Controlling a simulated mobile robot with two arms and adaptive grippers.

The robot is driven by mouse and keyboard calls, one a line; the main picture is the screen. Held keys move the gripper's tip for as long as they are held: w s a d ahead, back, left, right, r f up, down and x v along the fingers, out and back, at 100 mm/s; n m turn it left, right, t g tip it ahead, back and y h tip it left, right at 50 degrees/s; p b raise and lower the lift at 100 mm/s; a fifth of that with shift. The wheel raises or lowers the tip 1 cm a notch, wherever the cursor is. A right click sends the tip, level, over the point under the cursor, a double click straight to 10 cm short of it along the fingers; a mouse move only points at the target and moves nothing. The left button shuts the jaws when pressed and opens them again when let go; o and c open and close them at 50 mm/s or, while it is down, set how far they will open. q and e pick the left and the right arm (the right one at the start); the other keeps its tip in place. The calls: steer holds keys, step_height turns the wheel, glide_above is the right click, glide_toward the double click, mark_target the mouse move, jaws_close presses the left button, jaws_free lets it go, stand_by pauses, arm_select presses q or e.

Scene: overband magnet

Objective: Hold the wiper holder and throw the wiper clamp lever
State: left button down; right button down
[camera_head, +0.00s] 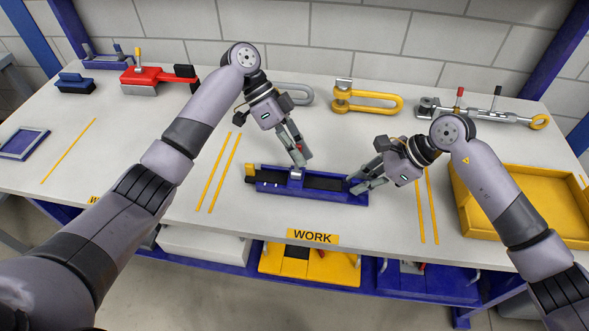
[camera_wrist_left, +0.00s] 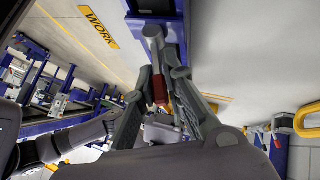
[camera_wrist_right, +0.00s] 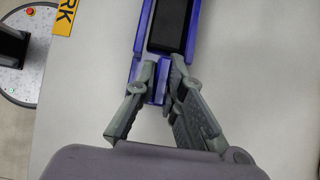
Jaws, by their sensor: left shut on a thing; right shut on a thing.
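The blue wiper holder (camera_head: 325,192) with a black strip along it lies on the table just behind the WORK label. My right gripper (camera_head: 358,182) is shut on its right end; the right wrist view shows the fingers (camera_wrist_right: 166,78) on both sides of the blue end (camera_wrist_right: 155,92). My left gripper (camera_head: 299,155) is above the holder's middle, pointing down, shut on the clamp lever, whose red grip (camera_wrist_left: 160,90) shows between the fingers in the left wrist view. A grey metal clamp part (camera_head: 296,173) sits on the holder below. The fingers hide most of the lever.
A yellow tray (camera_head: 485,210) stands at the right, partly behind my right arm. A yellow shackle (camera_head: 365,101), a turnbuckle-like metal tool (camera_head: 480,113) and a red-and-grey tool (camera_head: 150,80) lie along the back. The table left of the holder is clear between yellow lines.

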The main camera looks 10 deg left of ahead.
arm_select(q)
steer(key=shift+w+f+g, duration=0.1)
steer(key=shift+g, duration=0.2)
steer(key=c, duration=1.6)
jaws_free()
steer(key=shift+w+a+r, duration=0.7)
steer(key=shift+a+r, duration=0.45)
steer(key=shift+r, duration=1.65)
steer(key=shift+w+a+r, duration=0.75)
steer(key=shift+a+r, duration=0.4)
steer(key=shift+r, duration=1.7)
steer(key=shift+w+a+r, duration=0.7)
steer(key=shift+a+r, duration=0.45)
steer(key=shift+r, duration=1.65)
arm_select(e)
steer(key=c, duration=1.6)
jaws_free()
